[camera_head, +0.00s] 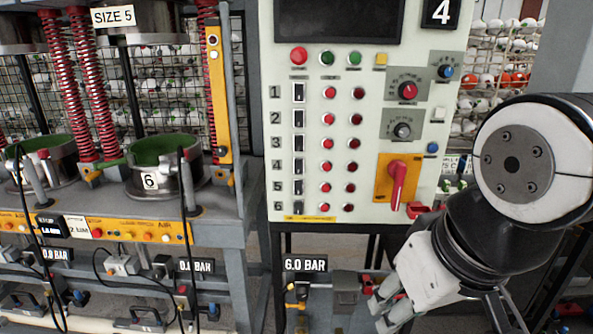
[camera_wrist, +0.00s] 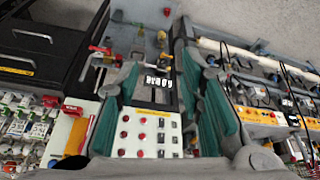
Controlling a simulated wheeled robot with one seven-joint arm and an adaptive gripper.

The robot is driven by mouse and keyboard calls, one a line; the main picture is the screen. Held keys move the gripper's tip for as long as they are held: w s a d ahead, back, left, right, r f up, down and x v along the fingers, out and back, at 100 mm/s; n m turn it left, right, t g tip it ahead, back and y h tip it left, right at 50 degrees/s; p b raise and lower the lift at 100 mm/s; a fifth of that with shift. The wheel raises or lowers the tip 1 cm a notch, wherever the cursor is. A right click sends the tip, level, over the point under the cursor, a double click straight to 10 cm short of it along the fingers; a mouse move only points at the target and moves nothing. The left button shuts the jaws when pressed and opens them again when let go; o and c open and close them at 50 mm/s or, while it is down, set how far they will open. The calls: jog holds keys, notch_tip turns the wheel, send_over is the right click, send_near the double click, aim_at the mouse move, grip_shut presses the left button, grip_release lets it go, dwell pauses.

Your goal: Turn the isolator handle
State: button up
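The isolator handle (camera_head: 397,185) is a red lever on a yellow plate (camera_head: 383,178), low on the right of the light control panel. It points roughly downward with a slight tilt. My gripper (camera_head: 384,302) is below the panel's lower edge, below the handle and apart from it. In the wrist view my gripper (camera_wrist: 165,85) has its teal-padded fingers spread with a wide gap and nothing held. The red handle (camera_wrist: 89,130) shows there to the left of the left finger, which partly blocks the panel.
The control panel (camera_head: 290,235) carries rows of buttons, switches and knobs. A red part (camera_head: 417,210) sits just right of the handle's lower end. A 6.0 BAR sign (camera_head: 306,264) and pipe fittings are near my gripper. Press stations (camera_head: 165,170) stand at the left.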

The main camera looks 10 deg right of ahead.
jog(key=w+d+f+n+t+h, duration=0.1)
jog(key=w+d+f, duration=0.15)
jog(key=w, duration=0.45)
jog(key=w+d+f+t+h, duration=0.1)
jog(key=w+d+f, duration=0.15)
jog(key=w, duration=0.55)
jog(key=m+t+h+p, duration=0.3)
jog(key=m+t+p, duration=0.1)
jog(key=t, duration=0.7)
send_near(401, 185)
jog(key=b+x, duration=0.8)
jog(key=x, duration=0.3)
jog(key=shift+w, duration=0.25)
grip_shut()
